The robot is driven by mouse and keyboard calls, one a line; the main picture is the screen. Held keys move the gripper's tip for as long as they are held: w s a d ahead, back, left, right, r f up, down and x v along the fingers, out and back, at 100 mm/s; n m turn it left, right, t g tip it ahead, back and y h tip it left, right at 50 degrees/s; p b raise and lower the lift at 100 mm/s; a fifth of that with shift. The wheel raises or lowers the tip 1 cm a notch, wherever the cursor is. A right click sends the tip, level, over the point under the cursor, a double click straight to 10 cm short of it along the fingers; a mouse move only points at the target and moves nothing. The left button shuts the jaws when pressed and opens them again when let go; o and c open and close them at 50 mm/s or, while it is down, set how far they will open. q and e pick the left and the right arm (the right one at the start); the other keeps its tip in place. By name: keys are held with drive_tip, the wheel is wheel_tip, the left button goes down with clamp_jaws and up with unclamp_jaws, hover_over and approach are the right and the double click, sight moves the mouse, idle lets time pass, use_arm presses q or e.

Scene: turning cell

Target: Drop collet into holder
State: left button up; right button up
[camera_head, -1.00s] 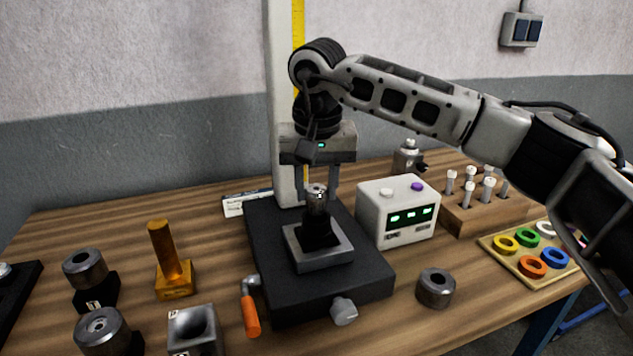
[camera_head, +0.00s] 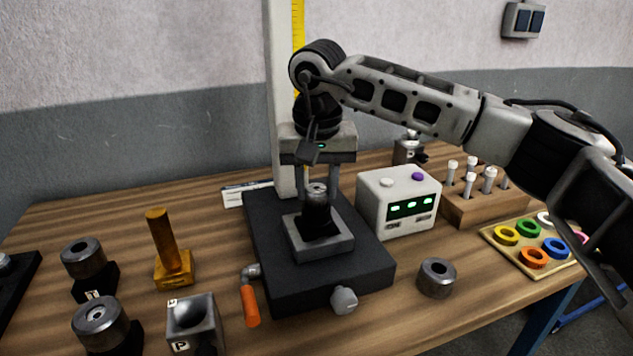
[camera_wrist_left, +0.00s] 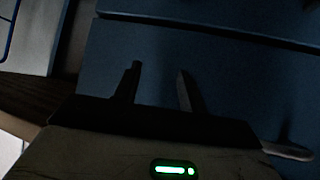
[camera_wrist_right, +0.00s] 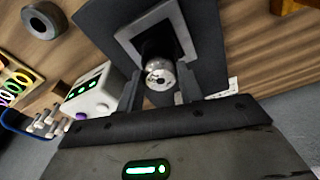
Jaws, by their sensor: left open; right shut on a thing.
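My right gripper (camera_head: 318,196) is shut on a small metal collet (camera_wrist_right: 160,76) and points down in the head view. The collet (camera_head: 317,188) is upright, directly above or in the top of a dark holder (camera_head: 319,222). The holder also shows in the right wrist view (camera_wrist_right: 157,47). I cannot tell how deep the collet sits, since the fingers and the collet cover the holder's mouth. The holder stands in a grey square block (camera_head: 320,250) on a black base. My left gripper (camera_wrist_left: 158,78) is open and empty, seen only in the left wrist view, over a dark blue surface.
A control box (camera_head: 398,203) with green lights stands just right of the fixture. A loose grey ring (camera_head: 436,284) lies in front of it. A brass post (camera_head: 165,245) and metal cylinders (camera_head: 84,258) stand left. An orange-handled crank (camera_head: 250,304) sticks out at the front.

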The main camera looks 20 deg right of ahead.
idle(0.3)
drive_tip(key=shift+f, duration=0.4)
drive_tip(key=o, duration=1.1)
drive_tip(key=shift+o, duration=0.2)
wheel_tip(320, 180, up, 16)
drive_tip(key=s+b, duration=0.1)
drive_tip(key=s, duration=0.1)
drive_tip(key=shift+s+a, duration=0.15)
drive_tip(key=shift+a, duration=0.1)
